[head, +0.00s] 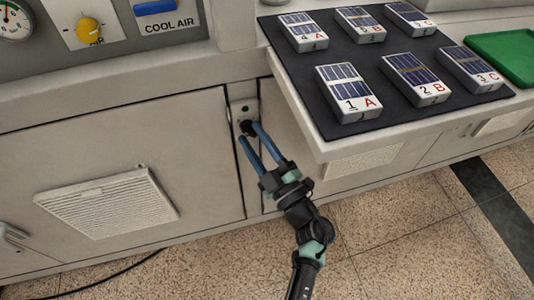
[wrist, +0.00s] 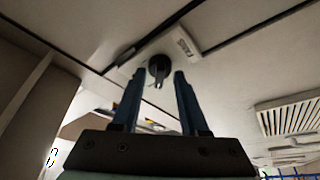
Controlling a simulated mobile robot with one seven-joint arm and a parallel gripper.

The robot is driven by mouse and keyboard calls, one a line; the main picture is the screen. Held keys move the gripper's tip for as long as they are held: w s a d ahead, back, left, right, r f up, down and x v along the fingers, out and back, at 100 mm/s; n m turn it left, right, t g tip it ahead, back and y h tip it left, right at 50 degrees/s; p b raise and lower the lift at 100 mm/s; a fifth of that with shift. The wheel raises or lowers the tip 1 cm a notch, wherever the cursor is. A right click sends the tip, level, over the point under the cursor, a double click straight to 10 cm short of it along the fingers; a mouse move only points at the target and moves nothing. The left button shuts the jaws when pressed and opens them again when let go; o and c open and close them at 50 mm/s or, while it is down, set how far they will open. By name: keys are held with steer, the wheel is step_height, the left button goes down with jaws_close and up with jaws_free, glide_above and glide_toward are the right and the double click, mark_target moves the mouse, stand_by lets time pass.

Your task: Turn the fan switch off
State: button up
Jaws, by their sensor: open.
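A black rotary knob (head: 246,125), which I take to be the fan switch, sits on a narrow upright panel between the cabinet doors. Its round face and a downward-pointing grip also show in the wrist view (wrist: 159,69). My gripper (head: 249,134) has two long blue fingers and is open in front of the knob. In the wrist view the fingertips (wrist: 159,76) stand to the left and right of the knob, with gaps showing on both sides. Whether they reach its depth I cannot tell.
A shelf holding a black mat (head: 364,68) with several numbered blocks juts out right of the panel. A green tray (head: 508,54) lies further right. A yellow knob (head: 89,30) and blue cool-air handle (head: 155,7) are upper left. A vent (head: 108,203) is on the left door.

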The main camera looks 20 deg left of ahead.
steer(key=p+v, duration=0.1)
steer(key=v, duration=1.1)
steer(key=shift+s+d, duration=0.1)
